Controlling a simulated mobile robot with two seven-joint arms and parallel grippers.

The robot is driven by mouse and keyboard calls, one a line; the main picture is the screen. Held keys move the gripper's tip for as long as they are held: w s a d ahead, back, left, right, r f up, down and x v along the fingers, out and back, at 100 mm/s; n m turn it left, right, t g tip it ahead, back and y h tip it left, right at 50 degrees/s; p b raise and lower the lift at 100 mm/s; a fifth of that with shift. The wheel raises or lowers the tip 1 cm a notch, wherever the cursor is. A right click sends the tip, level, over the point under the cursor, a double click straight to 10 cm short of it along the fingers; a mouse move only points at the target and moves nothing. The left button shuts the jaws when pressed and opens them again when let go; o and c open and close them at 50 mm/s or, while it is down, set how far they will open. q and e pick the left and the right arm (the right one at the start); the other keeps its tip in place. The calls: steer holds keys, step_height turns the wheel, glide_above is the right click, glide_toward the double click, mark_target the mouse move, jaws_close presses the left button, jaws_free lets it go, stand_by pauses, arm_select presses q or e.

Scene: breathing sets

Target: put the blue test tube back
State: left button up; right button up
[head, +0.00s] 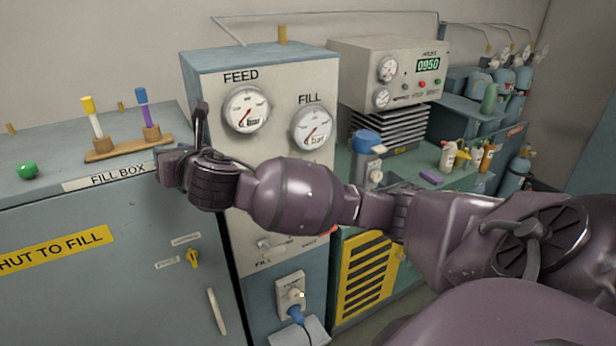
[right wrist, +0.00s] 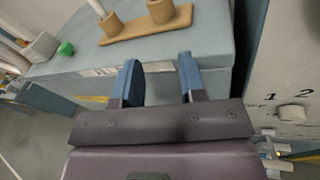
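The blue-capped test tube (head: 145,112) with a purple body stands upright in the right holder of a small wooden rack (head: 103,154) on the fill box. A yellow-capped white tube (head: 94,118) stands tilted in the left holder. My left gripper is not in view.
A green knob (head: 28,171) sits left of the rack on the fill box top (head: 60,185). The gauge cabinet (head: 262,155) rises close to the right of my right gripper. Bottles and a blue-topped device (head: 367,142) stand further right.

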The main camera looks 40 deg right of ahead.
steer(key=s+d+f+m+g+y, duration=0.1)
steer(key=s+f+m, duration=0.35)
steer(key=f, duration=0.45)
steer(key=s+f+m+g, duration=0.2)
steer(key=s+f+m, duration=0.2)
steer(key=f+m, duration=0.3)
steer(key=s+d+f+m+g+y, duration=0.1)
steer(key=s+f+m, duration=0.35)
steer(key=f, duration=0.55)
steer(key=s+d+f+m+g+h, duration=0.1)
steer(key=s+d+f+m, duration=0.1)
steer(key=s+f+m, duration=0.5)
steer(key=s+d+f+m+h, duration=0.1)
steer(key=s+d+f+m, duration=0.2)
steer(key=s+f+m, duration=0.4)
steer(key=s+m, duration=0.2)
steer(key=s, duration=0.3)
steer(key=shift+s+f+m+g+h, duration=0.3)
steer(key=shift+s+m+g, duration=0.05)
steer(key=shift+m+g, duration=0.05)
steer(key=shift+f, duration=0.1)
arm_select(q)
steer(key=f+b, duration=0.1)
steer(key=b, duration=0.2)
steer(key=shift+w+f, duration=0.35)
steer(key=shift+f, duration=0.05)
arm_select(e)
steer(key=shift+w+a+f, duration=0.1)
steer(key=shift+w+f, duration=0.45)
steer(key=shift+f, duration=0.2)
